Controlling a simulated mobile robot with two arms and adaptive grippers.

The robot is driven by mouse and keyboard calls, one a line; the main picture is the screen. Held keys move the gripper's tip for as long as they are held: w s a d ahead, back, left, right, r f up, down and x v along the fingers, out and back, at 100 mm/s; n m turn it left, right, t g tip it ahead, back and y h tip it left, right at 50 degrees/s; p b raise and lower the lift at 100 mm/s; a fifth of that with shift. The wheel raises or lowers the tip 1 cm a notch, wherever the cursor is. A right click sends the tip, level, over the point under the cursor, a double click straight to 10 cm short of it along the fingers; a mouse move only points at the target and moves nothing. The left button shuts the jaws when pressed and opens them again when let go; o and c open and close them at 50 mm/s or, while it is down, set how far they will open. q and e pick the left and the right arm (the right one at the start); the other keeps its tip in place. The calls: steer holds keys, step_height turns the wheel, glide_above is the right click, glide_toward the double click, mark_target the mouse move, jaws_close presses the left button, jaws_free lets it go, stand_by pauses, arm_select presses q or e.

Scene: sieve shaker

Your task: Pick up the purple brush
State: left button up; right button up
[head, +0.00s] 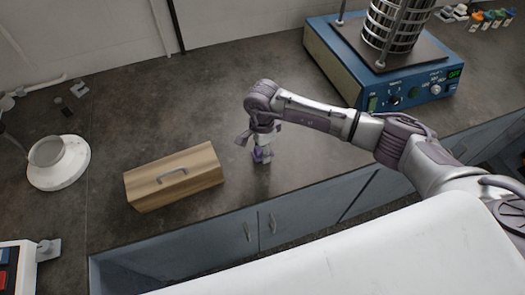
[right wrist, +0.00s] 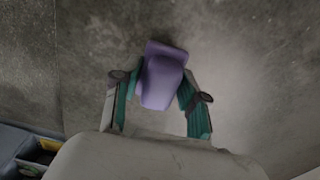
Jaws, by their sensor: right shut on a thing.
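The purple brush (head: 262,156) shows as a small purple shape under my right gripper (head: 264,140), just right of the wooden box near the counter's front edge. In the right wrist view the purple brush (right wrist: 162,78) lies between the two green-padded fingers of my right gripper (right wrist: 160,92). The gripper is shut on it. The lower part of the brush is hidden in the right wrist view, and I cannot tell whether it touches the counter. My left gripper is not in view.
A wooden box (head: 160,186) with a handle stands left of the brush. A blue sieve shaker (head: 345,75) with stacked sieves (head: 392,25) is at the back right. A white round vessel (head: 58,165) is at the left. The counter (head: 215,105) behind the box is clear.

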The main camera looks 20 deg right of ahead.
steer(key=r, duration=0.1)
steer(key=r+b, duration=0.1)
steer(key=r, duration=0.1)
steer(key=shift+s+d+r, duration=0.1)
steer(key=shift+d+r, duration=0.2)
steer(key=shift+d, duration=0.1)
steer(key=s+d+r+b, duration=0.3)
steer(key=s+d+r, duration=0.3)
steer(key=d, duration=0.2)
steer(key=shift+s+d+r, duration=0.3)
steer(key=shift+d+r, duration=0.1)
